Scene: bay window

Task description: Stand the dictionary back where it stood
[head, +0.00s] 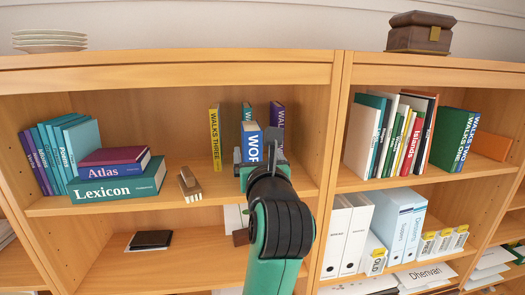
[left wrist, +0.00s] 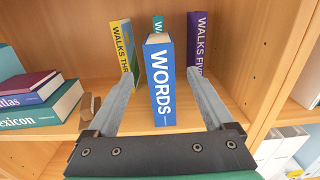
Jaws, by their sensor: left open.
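The dictionary is likely the blue book lettered "WORDS" (head: 251,142). It stands upright near the front of the upper left shelf (head: 215,190), spine toward me. In the left wrist view the blue book (left wrist: 160,85) shows between my open fingers, and I cannot tell whether they touch it. My left gripper (head: 262,165) is in front of the book and hides its lower part in the head view. Behind it stand a yellow "WALKS THREE" book (left wrist: 124,48), a mostly hidden teal book (left wrist: 158,24) and a purple "WALKS FIVE" book (left wrist: 197,45). My right gripper is not in view.
Left on this shelf lie the Atlas (head: 115,161) on the Lexicon (head: 115,186), with a small wooden object (head: 189,184) beside them. An upright divider (head: 334,140) is to the right. Bare shelf lies between the wooden object and the yellow book.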

